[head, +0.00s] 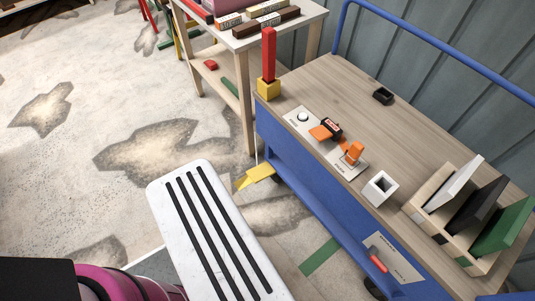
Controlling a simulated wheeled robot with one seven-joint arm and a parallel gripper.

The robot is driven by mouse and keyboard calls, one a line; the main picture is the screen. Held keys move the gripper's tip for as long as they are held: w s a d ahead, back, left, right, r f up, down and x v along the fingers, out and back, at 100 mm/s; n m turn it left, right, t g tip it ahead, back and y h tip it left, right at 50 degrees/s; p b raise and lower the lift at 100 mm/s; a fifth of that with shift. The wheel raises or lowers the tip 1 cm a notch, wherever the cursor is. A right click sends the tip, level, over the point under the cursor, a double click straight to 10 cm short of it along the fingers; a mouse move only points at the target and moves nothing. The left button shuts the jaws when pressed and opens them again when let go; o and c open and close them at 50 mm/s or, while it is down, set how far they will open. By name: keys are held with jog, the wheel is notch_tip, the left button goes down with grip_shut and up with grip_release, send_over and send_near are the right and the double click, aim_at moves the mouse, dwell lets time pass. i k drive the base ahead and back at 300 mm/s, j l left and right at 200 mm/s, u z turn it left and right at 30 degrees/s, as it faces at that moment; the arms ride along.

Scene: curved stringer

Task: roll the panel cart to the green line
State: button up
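The panel cart is blue with a wooden top (345,92) and a blue tube rail (430,38) at its back, in the right half of the head view. Its front side carries a yellow pedal-like piece (257,176) low at the left end and a red-handled part (378,260) beside a pale label. A dark wheel shows under the cart near the bottom edge. A short green strip (320,257) lies on the floor in front of the cart; its far end reaches toward the cart's lower edge. My gripper is not in view.
On the cart top stand a red post in a yellow block (268,65), orange controls (355,152), a white square holder (380,188) and a panel rack (455,215). A wooden table (245,42) adjoins its left end. A white slotted slab (215,235) fills the lower middle. Floor at left is open.

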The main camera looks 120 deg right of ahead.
aim_at(377, 201)
jog(key=z, duration=5.8)
jog(key=i+j+z, duration=0.2)
